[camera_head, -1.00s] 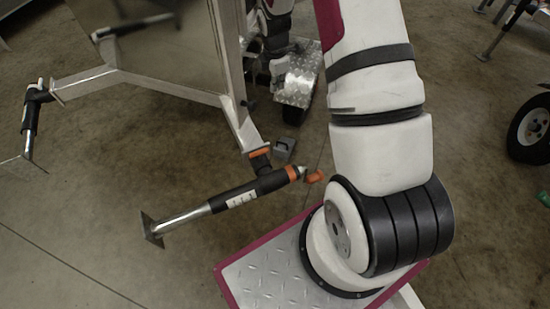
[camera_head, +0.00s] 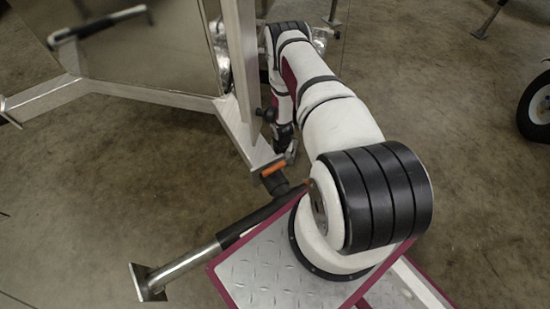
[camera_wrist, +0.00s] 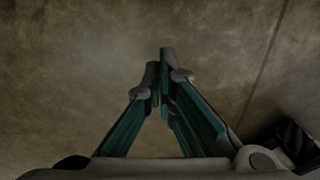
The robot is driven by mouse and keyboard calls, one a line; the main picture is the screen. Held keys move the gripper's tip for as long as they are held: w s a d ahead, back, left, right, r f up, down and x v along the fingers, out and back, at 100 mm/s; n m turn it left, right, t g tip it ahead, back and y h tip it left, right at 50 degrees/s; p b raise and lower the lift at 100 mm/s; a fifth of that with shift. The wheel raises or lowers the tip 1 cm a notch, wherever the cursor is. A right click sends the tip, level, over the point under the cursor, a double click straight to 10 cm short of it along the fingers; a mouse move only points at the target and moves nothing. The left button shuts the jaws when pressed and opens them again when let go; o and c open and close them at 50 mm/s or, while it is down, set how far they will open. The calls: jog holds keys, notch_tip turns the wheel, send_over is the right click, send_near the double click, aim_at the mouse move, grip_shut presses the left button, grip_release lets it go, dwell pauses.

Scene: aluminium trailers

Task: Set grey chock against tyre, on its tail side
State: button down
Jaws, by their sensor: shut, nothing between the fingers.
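My gripper (camera_wrist: 162,62) is shut and empty in the wrist view, its teal-lined fingers meeting above bare concrete. In the head view my gripper (camera_head: 287,150) is low beside the trailer frame's corner, small and partly hidden. I cannot make out the grey chock for certain now; a small grey patch by the fingers could be it or part of the gripper. The trailer's own tyre, under its fender, is hidden behind my arm. A dark object (camera_wrist: 294,140) shows at the lower right of the wrist view; I cannot tell what it is.
The aluminium trailer frame (camera_head: 150,93) and its upright (camera_head: 240,60) stand close left of my arm. Another trailer's wheel (camera_head: 537,108) is at the right edge. Open floor lies between.

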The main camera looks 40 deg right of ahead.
aim_at(289, 162)
notch_tip(289, 162, down, 10)
jog(key=b, duration=0.4)
jog(key=shift+w+d+b, duration=0.7)
jog(key=shift+w+d, duration=0.1)
jog(key=shift+d, duration=0.15)
jog(key=shift+w+d+r, duration=0.15)
jog(key=shift+w+d, duration=0.3)
jog(key=shift+d, duration=0.15)
